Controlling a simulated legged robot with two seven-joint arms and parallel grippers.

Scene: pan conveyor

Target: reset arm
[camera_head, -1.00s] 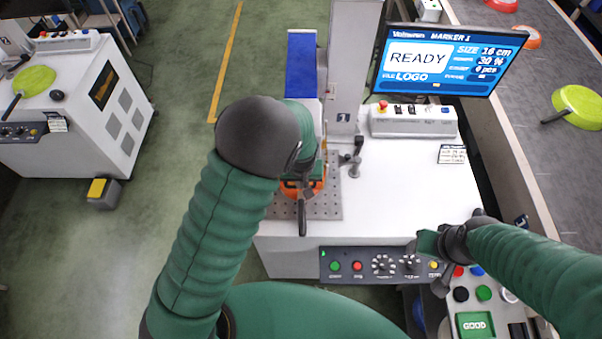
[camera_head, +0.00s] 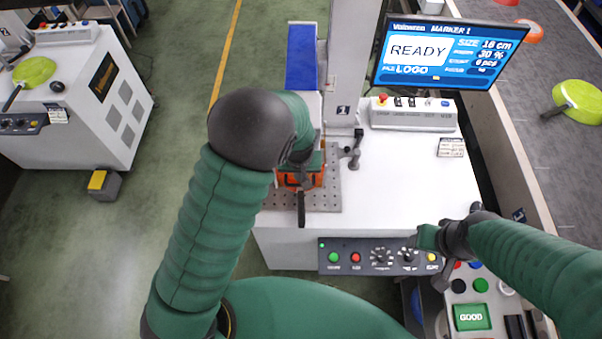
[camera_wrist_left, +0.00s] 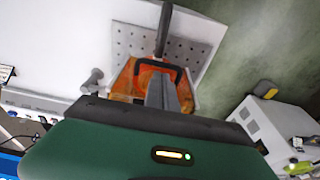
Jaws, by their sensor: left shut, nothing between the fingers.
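My left arm comes in from the left in the head view, and its gripper (camera_head: 302,176) is over the perforated plate of the marking machine, largely hidden by my wrist. In the left wrist view the left gripper's fingers (camera_wrist_left: 162,95) are together with nothing between them, in front of an orange pan (camera_wrist_left: 128,78). The orange pan (camera_head: 318,181) lies on the perforated plate (camera_head: 328,200) with its dark handle toward me. Whether the fingers touch it, I cannot tell. My right gripper (camera_head: 436,256) hovers at the machine's front right corner; its finger gap is unclear.
The monitor (camera_head: 445,52) reads READY. A control panel (camera_head: 380,257) is on the machine's front, with a button box (camera_head: 472,317) to the right. A conveyor (camera_head: 535,100) carries a green pan (camera_head: 578,100). Another machine (camera_head: 85,95) with a green pan stands left. Green floor lies between.

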